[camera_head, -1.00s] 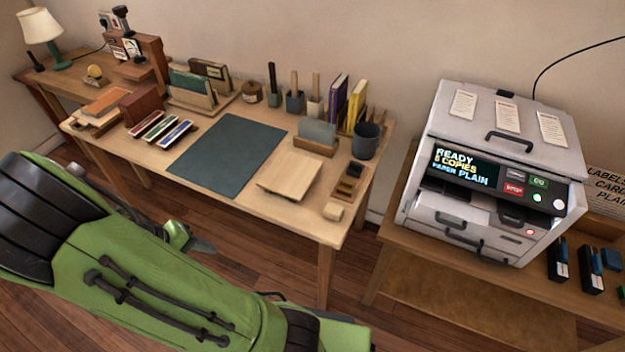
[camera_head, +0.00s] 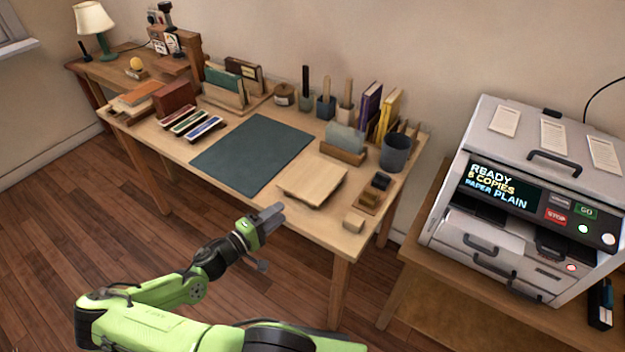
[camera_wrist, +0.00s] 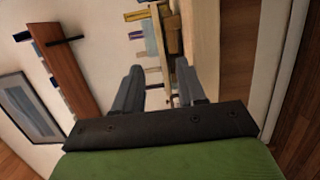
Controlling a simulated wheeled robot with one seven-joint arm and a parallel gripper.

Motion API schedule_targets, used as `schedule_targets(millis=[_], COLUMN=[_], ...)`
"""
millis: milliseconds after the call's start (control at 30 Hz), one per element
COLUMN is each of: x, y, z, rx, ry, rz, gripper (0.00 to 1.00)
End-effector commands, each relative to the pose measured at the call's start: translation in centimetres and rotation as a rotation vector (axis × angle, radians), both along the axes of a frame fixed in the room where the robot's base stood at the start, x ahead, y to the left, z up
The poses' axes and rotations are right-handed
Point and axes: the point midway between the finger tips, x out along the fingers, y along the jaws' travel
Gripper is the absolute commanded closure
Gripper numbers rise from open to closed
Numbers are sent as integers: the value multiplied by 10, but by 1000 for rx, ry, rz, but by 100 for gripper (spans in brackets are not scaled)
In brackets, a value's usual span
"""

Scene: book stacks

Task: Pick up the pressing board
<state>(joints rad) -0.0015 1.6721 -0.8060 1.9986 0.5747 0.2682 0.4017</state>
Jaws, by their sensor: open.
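A pale, flat wooden board (camera_head: 312,178), which looks like the pressing board, lies on the desk (camera_head: 215,165) just right of the dark green mat, near the front edge. It seems raised slightly on something beneath it. My gripper (camera_head: 272,213) is in front of the desk's front edge, left of and nearer than the board, apart from it. In the wrist view my gripper (camera_wrist: 158,78) shows two separated grey fingers with nothing between them. That view is turned on its side, and I cannot pick out the board there for certain.
The dark green mat (camera_head: 252,153) lies left of the board. A block holder (camera_head: 344,152) stands behind it, a grey cup (camera_head: 395,152) and small tray (camera_head: 373,193) to its right, a small block (camera_head: 353,222) at front right. A printer (camera_head: 530,200) stands further right. Floor in front is clear.

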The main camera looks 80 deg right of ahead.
Motion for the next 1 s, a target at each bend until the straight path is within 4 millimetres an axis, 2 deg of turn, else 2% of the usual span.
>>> schedule_targets(millis=[400, 667, 767, 933, 1000], x=[-36, -39, -39, -39, -39], y=[-55, -61, -61, -61, -61], z=[-3, -2, -2, -2, -2], rx=[0, 2, 2, 2, 2], ry=[-1, -2, -2, -3, -3], rz=[-3, 0, 0, 0, 0], gripper=[60, 60, 72, 98, 100])
